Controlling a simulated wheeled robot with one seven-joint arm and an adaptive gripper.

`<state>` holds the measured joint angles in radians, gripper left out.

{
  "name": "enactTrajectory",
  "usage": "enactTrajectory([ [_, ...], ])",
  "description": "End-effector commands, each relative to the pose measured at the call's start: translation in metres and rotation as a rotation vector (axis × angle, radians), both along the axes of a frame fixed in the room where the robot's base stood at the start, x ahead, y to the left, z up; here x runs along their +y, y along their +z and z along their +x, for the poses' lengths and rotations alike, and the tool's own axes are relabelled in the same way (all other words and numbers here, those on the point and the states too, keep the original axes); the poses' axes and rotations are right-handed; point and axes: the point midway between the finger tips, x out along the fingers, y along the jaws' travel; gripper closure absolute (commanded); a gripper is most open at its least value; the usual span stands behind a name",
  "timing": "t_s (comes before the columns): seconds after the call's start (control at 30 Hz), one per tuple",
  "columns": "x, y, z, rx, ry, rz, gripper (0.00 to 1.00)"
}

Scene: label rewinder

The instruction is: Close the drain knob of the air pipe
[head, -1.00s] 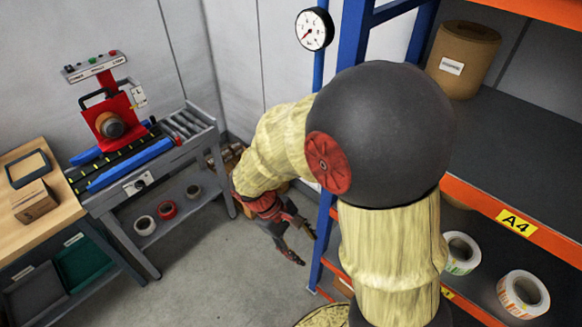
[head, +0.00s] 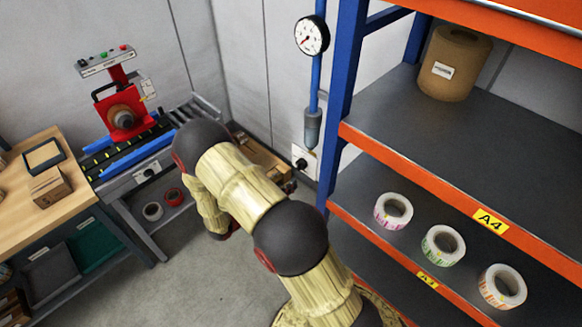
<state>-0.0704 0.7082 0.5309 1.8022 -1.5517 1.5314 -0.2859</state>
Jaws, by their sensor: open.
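The blue air pipe (head: 316,75) runs down the back wall beside the blue rack post. It ends in a grey cylinder (head: 313,127) with a small brass-coloured drain knob (head: 311,151) at its bottom. The knob is too small to tell how it is turned. My gripper (head: 232,229) is mostly hidden behind my own arm, low and left of the pipe; only a small red part shows. It is open, and apart from the knob as far as I can see. Its fingertips are not clearly visible.
A pressure gauge (head: 311,34) is on the pipe. The orange-edged rack (head: 420,177) with label rolls stands close right. Floor (head: 235,285) is clear in front.

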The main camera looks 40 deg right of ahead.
Motion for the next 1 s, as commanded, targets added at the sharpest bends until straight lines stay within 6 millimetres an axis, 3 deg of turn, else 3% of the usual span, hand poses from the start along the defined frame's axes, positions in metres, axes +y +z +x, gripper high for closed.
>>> enactTrajectory([
  [0.1, -0.002, 0.011, 0.007, 0.028, 0.028, -0.045, 0.51],
  [0.23, -0.013, 0.012, 0.007, 0.039, 0.024, -0.046, 0.51],
  [0.6, -0.066, 0.012, 0.010, 0.037, 0.021, -0.044, 0.51],
  [1.0, -0.078, 0.012, 0.012, 0.036, 0.024, -0.044, 0.51],
])
